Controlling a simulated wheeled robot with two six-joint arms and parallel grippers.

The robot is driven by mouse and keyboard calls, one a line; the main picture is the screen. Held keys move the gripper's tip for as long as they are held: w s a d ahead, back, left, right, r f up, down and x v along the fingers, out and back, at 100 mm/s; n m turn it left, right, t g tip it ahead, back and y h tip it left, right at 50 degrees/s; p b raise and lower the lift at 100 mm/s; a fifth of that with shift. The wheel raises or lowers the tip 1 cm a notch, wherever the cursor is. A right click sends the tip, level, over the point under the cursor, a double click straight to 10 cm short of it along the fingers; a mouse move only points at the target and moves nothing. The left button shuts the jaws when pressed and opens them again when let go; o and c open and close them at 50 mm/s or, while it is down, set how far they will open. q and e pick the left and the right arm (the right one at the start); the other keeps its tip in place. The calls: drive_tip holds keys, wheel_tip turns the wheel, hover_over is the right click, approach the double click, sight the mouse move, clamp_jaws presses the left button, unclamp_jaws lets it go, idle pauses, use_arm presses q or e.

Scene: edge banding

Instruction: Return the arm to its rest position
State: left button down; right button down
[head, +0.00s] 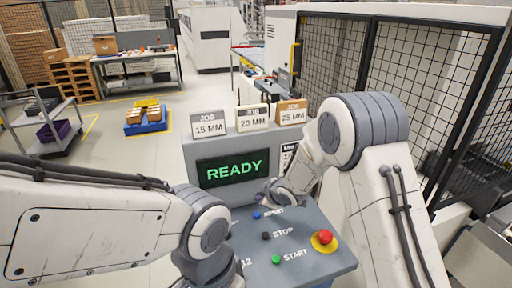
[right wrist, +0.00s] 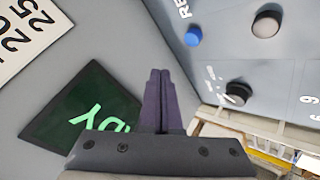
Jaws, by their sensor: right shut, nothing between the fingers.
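My right arm reaches in from the right over a grey control console (head: 342,262). Its gripper (head: 264,197) is low in front of the console's screen, near the blue button (head: 256,215), and is partly hidden by the wrist. In the right wrist view the two dark fingers (right wrist: 160,75) are together, with nothing between them. They look apart from the blue button (right wrist: 193,36), though the gap is hard to judge. My left arm comes in from the left beside the console; its gripper is out of the picture.
The screen (head: 233,168) reads READY. The console also has a black STOP button (head: 266,236), a green START button (head: 276,259) and a red emergency button (head: 325,237). Job cards (head: 253,118) stand on top. A mesh fence (head: 425,75) is at right; open floor (head: 125,115) lies left.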

drive_tip(key=s+d+r+m+g+h+b, duration=0.1)
drive_tip(key=s+d+r+m+g+b, duration=0.1)
drive_tip(key=s, duration=1.7)
drive_tip(key=s+d+r+m+g+h+b, duration=0.1)
drive_tip(key=s+m+g+b, duration=0.4)
drive_tip(key=s, duration=1.5)
drive_tip(key=shift+d+r+m+g+h, duration=0.35)
drive_tip(key=shift+g+h, duration=0.15)
drive_tip(key=shift+h, duration=0.2)
